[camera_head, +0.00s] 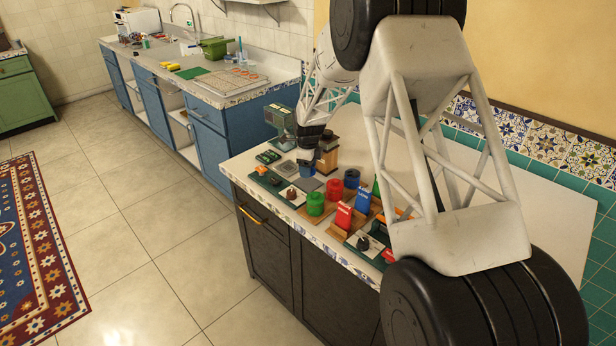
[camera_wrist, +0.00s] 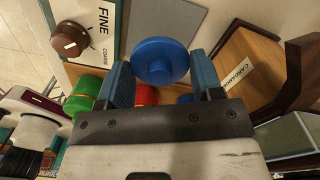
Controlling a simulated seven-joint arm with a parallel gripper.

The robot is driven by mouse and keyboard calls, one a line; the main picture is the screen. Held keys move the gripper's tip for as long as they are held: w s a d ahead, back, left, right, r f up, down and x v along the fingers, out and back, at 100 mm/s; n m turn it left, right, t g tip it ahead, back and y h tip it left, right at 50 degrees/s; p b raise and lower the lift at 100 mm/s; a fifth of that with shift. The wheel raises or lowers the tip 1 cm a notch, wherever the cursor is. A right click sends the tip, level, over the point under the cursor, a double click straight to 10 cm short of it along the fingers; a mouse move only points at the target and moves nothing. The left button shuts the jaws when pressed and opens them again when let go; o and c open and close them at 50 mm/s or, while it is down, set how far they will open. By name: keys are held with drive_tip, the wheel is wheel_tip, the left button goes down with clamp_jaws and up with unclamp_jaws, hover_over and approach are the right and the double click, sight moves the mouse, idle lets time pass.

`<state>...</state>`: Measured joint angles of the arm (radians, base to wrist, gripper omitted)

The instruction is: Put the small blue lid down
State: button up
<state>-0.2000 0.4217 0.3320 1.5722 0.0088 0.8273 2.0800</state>
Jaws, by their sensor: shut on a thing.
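My gripper (camera_wrist: 160,88) is shut on the small blue lid (camera_wrist: 160,58), a round disc with a raised centre knob, held between the two blue fingertips in the wrist view. In the head view my gripper (camera_head: 306,168) is low over the left part of the dark-fronted counter, beside a wooden box (camera_head: 327,158). The lid itself cannot be made out there. Whether it touches a surface below is unclear.
The wooden box, labelled "CARDAMOM" (camera_wrist: 238,76), is close right of my gripper. A FINE/COARSE dial panel (camera_wrist: 108,18) is at upper left. Green (camera_head: 315,204), red (camera_head: 335,190) and blue (camera_head: 351,179) canisters stand right of my gripper on the counter (camera_head: 245,166).

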sight(308, 183)
drive_tip(key=shift+f, duration=0.1)
drive_tip(key=shift+f, duration=1.8)
drive_tip(key=shift+f, duration=0.1)
drive_tip(key=o, duration=0.9)
wheel_tip(308, 183, up, 12)
drive_tip(key=shift+w+r, duration=0.1)
